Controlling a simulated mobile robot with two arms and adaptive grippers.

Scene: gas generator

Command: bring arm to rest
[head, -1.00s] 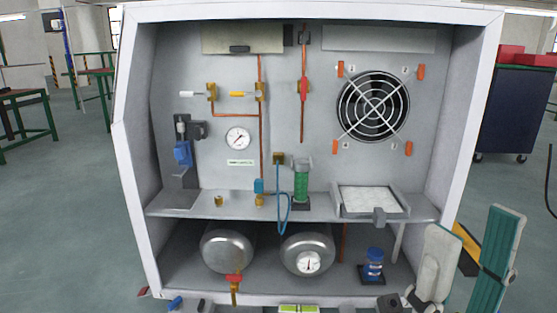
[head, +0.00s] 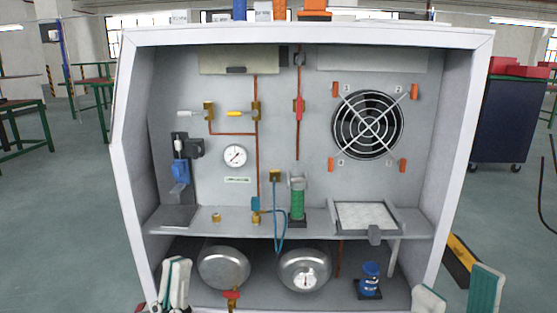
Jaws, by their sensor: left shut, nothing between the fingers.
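My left gripper (head: 174,284) is at the bottom left of the head view, in front of the lower opening of the white gas generator cabinet (head: 118,190). Its white and teal fingers are together and nothing shows between them. My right gripper (head: 457,300) is at the bottom right, in front of the cabinet's right lower corner. Its two fingers stand wide apart and hold nothing. Only the upper parts of both grippers show; the arms are below the picture.
The cabinet holds two silver tanks (head: 223,268), a blue bottle (head: 370,280), a green cylinder (head: 298,203), a gauge (head: 234,156), copper pipes with valves, and a fan (head: 367,125). A dark cabinet (head: 508,120) stands behind at right. Open floor lies on both sides.

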